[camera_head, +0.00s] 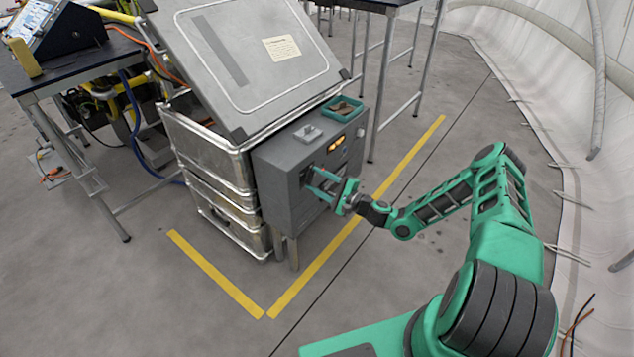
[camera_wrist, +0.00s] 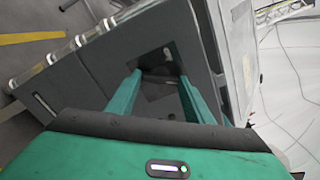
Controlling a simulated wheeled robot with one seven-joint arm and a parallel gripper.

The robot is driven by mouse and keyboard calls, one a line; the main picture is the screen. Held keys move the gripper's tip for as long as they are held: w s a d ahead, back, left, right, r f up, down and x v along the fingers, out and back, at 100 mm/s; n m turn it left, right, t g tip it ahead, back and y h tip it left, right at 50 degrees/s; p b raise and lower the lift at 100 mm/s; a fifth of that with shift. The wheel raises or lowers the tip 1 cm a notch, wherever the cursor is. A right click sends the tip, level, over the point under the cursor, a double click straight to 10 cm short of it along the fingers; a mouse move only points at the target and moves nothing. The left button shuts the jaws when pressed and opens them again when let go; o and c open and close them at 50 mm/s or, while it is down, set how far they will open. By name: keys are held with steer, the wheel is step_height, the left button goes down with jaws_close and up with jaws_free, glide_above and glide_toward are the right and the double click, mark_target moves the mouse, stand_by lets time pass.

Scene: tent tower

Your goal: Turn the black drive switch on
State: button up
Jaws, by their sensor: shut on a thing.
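A grey control box (camera_head: 275,190) hangs on the side of a metal crate with a raised grey lid. The black drive switch (camera_wrist: 157,88) sits on a dark square plate (camera_wrist: 150,58) on the box's front face, partly hidden by my fingers and in shadow. My gripper (camera_head: 311,178) reaches the box from the right, and its two green fingers stand on either side of the switch, shut on it. The wrist view shows my gripper (camera_wrist: 160,82) close to the plate. Which way the switch points cannot be told.
Lit amber indicators (camera_head: 336,143) are on the box face. A teal tray (camera_head: 342,109) and a small light grey fitting (camera_head: 308,134) are on its top. The metal crate (camera_head: 215,165) stands behind. Yellow floor lines (camera_head: 215,272) run nearby. Floor to the right is clear.

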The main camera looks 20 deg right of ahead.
steer(key=shift+d+f+m, duration=0.15)
steer(key=shift+m, duration=0.45)
steer(key=shift+d+f+m, duration=0.1)
steer(key=shift+m, duration=0.5)
steer(key=o, duration=1)
steer(key=shift+o, duration=0.2)
steer(key=shift+a+r, duration=0.1)
steer(key=v, duration=1)
steer(key=shift+s+d, duration=0.2)
steer(key=shift+s, duration=0.1)
